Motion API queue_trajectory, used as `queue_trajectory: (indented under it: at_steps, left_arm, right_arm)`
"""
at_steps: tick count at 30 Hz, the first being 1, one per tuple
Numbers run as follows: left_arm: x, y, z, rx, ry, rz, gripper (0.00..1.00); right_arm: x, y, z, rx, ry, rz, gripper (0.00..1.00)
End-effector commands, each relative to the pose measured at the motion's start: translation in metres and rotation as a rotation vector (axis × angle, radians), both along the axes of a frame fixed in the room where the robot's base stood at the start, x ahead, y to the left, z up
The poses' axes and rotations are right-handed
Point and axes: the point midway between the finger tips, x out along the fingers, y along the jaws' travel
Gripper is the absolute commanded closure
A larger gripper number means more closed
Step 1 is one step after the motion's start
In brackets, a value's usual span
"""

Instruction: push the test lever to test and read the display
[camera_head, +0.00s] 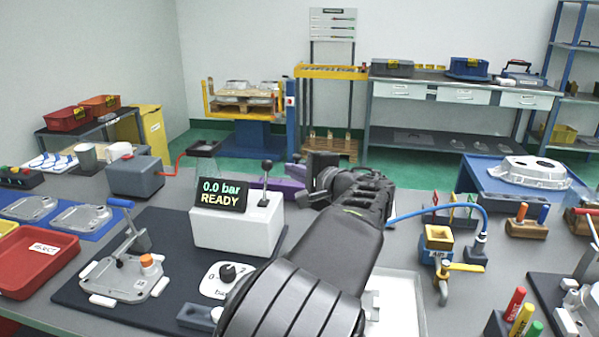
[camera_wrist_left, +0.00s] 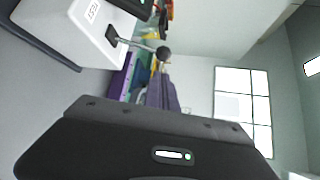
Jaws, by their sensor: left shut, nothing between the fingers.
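The test lever (camera_head: 267,166), a thin rod with a black ball knob, rises nearly upright from the box top. My left gripper (camera_head: 297,181) is shut and empty, just right of the lever, with a visible gap to the knob. In the left wrist view the lever knob (camera_wrist_left: 163,53) shows beyond the gripper body, beside the white box (camera_wrist_left: 78,35) with its label. My right gripper is not in view.
A casting (camera_head: 125,277) sits clamped on the mat left of the box, near a rotary knob plate (camera_head: 228,277). A blue hose (camera_head: 440,207) and valve stand to the right. My left forearm covers the middle front of the bench.

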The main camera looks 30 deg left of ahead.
Motion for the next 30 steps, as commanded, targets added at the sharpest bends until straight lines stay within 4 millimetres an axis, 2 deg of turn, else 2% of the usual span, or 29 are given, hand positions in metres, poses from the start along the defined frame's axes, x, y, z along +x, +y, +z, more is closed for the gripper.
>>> queue_trajectory:
  at_steps: [6,11,30]
  left_arm:
    - [0.015,0.034,-0.008,0.001,0.001,0.003,1.0]
    - [0.023,0.049,-0.011,0.002,0.001,0.001,1.0]
    - [0.03,0.053,-0.013,0.007,-0.017,-0.001,1.0]
  right_arm:
    - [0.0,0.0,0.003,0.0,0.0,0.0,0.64]
    - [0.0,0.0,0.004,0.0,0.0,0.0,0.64]
    - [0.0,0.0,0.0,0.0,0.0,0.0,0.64]
